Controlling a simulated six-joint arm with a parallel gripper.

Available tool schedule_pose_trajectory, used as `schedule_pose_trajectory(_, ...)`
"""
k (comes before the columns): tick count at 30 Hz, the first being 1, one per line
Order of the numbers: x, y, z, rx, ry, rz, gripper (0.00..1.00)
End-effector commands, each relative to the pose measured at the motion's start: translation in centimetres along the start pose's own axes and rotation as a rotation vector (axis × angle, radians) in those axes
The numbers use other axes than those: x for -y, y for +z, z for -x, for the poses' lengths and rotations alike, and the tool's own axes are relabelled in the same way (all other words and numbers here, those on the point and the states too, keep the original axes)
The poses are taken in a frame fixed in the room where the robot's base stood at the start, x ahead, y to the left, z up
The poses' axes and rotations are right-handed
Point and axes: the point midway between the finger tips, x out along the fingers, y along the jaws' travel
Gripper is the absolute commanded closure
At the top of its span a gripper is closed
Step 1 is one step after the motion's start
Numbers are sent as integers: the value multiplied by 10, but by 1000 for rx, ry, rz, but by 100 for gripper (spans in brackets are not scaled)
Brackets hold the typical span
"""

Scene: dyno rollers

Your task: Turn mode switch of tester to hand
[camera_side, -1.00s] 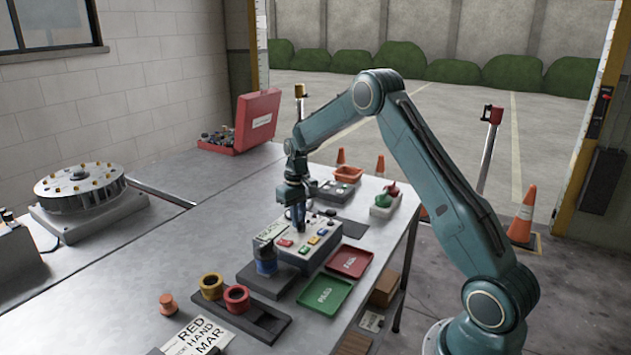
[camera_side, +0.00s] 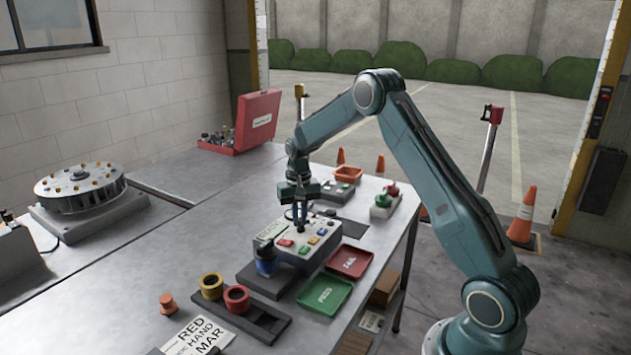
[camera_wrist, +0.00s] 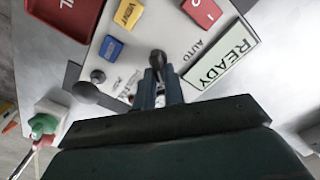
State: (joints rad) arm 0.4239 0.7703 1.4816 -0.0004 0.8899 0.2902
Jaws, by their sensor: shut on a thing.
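The tester (camera_side: 296,258) is a grey box with coloured buttons on the table, below my gripper (camera_side: 300,217) in the side view. In the wrist view its pale top fills the upper middle, with an AUTO label (camera_wrist: 193,50) and a green-edged READY plate (camera_wrist: 223,62). The mode switch (camera_wrist: 158,57) is a dark lever with a rounded end. My gripper (camera_wrist: 160,88) points down at the panel, with its narrow blue fingers shut on the switch. The end of the lever shows past the fingertips. Another label (camera_wrist: 128,85) left of the fingers is partly hidden and hard to read.
Red (camera_side: 349,262) and green (camera_side: 325,293) trays lie right of the tester. Red and yellow rings (camera_side: 236,297) sit on a dark holder. A red case (camera_side: 250,122) stands open behind.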

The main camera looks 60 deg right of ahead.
Motion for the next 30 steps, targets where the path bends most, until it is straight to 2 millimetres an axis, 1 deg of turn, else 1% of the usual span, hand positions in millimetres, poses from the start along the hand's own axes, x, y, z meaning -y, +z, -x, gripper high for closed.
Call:
schedule_pose_trajectory(1, 0, 0, 1, -1, 0, -2, 100)
schedule_pose_trajectory(2, 0, 0, 1, -1, 0, -2, 87)
schedule_pose_trajectory(3, 0, 0, 1, -1, 0, -2, 79)
schedule_pose_trajectory(5, 0, 0, 1, -1, 0, -2, 68)
schedule_pose_trajectory(14, 0, 0, 1, 0, 0, 0, 67)
schedule_pose_trajectory(20, 0, -1, 7, -2, 0, 0, 67)
schedule_pose_trajectory(26, 0, -1, 27, -4, -1, 0, 67)
schedule_pose_trajectory(30, 0, -1, 49, -4, -1, 0, 67)
